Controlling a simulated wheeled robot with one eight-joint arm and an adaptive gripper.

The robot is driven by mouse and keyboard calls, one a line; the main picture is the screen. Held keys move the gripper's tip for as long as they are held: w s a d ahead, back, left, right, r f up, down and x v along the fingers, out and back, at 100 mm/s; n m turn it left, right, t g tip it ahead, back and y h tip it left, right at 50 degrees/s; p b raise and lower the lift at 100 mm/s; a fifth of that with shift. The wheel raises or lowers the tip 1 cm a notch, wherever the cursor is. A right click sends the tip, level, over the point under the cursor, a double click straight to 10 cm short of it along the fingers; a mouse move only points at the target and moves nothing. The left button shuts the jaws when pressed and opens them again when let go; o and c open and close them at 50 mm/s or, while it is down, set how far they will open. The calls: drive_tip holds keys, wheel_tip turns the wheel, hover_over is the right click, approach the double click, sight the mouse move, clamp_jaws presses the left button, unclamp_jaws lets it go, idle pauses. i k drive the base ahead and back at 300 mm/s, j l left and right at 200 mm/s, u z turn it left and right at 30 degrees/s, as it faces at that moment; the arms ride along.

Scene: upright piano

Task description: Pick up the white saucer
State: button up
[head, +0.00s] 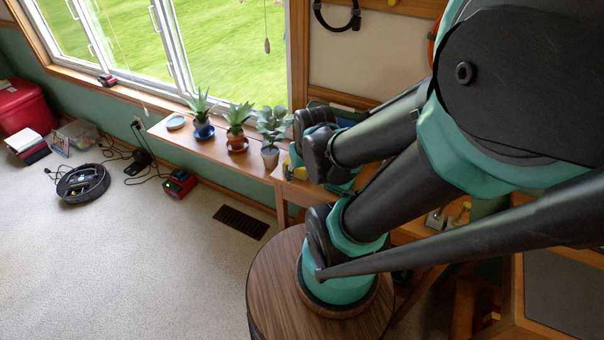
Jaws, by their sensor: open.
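The white saucer (175,122) looks pale and slightly bluish from here. It lies flat and empty at the left end of the long wooden shelf (165,135) under the window, left of the potted plants. My dark and teal arm fills the right side of the head view, well to the right of the saucer. I cannot make out my gripper's fingers; nothing of my arm is near the saucer.
To the saucer's right stand a plant in a blue pot (203,130), one in a terracotta pot (236,137) and a grey-green plant (270,155). A robot vacuum (83,183) and a red-and-black device (179,184) are on the carpet. Carpet before the shelf is largely clear.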

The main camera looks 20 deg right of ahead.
sight(176, 122)
drive_tip(key=k+z, duration=0.35)
drive_tip(key=z, duration=0.15)
drive_tip(key=i+j, duration=0.1)
drive_tip(key=j, duration=0.4)
drive_tip(key=i+j, duration=0.1)
drive_tip(key=j, duration=0.4)
drive_tip(key=i+j, duration=0.3)
drive_tip(key=j, duration=0.25)
drive_tip(key=i+j+u, duration=0.1)
drive_tip(key=i+j, duration=0.2)
drive_tip(key=j, duration=0.25)
drive_tip(key=i+j, duration=0.35)
drive_tip(key=j, duration=0.15)
drive_tip(key=i+j+u, duration=0.1)
drive_tip(key=i+j, duration=0.2)
drive_tip(key=j, duration=0.2)
